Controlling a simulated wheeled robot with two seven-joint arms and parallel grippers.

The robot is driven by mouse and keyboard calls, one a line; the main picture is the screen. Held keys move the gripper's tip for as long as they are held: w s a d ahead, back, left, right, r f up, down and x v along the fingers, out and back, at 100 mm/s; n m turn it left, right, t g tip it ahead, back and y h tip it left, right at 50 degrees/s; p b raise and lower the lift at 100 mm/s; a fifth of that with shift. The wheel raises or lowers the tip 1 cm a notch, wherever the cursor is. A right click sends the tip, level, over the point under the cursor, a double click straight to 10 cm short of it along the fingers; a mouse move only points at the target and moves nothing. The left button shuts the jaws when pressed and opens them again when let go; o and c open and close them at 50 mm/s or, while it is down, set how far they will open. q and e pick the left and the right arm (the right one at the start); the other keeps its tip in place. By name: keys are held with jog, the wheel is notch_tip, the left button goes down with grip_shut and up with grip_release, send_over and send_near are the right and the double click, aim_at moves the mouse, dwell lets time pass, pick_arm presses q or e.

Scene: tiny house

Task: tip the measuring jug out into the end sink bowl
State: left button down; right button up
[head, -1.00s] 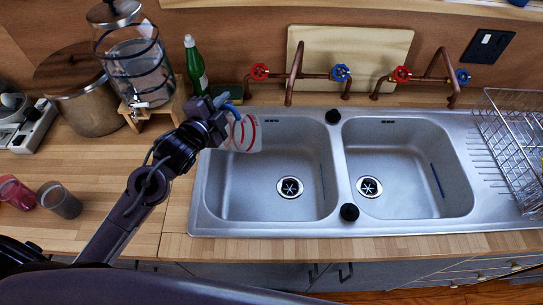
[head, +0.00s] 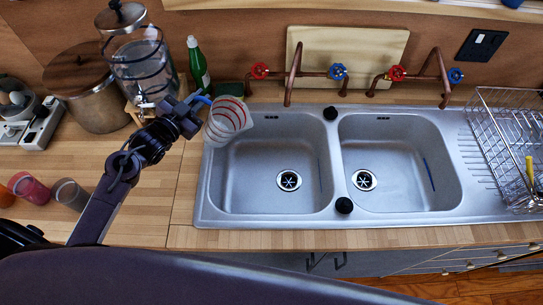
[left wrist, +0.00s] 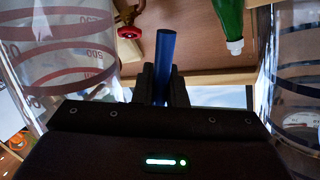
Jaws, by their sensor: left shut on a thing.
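The clear measuring jug (head: 229,117) with red markings is tilted in the head view, over the back left corner of the left sink bowl (head: 262,180). My left gripper (head: 196,110) is shut on its blue handle (left wrist: 165,60), to the left of the jug. In the left wrist view the jug's marked wall (left wrist: 70,50) fills the left side and the handle stands between the fingers. Any contents of the jug cannot be made out. The right sink bowl (head: 400,150) is empty. My right gripper is not in view.
A glass dispenser (head: 140,65) on a wooden stand and a green bottle (head: 197,62) stand close behind my left gripper. Copper taps (head: 292,70) rise behind the sink. A wire dish rack (head: 505,150) is at the right. Cups (head: 30,188) stand at the left.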

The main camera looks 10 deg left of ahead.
pick_arm(q)
jog(key=a+r+n+p, duration=0.4)
jog(key=r+n+p, duration=0.1)
jog(key=r, duration=0.2)
jog(key=shift+w+a+t+h, duration=0.25)
jog(key=shift+w+t+h, duration=0.05)
jog(key=shift+t+h, duration=0.1)
dwell(0.6)
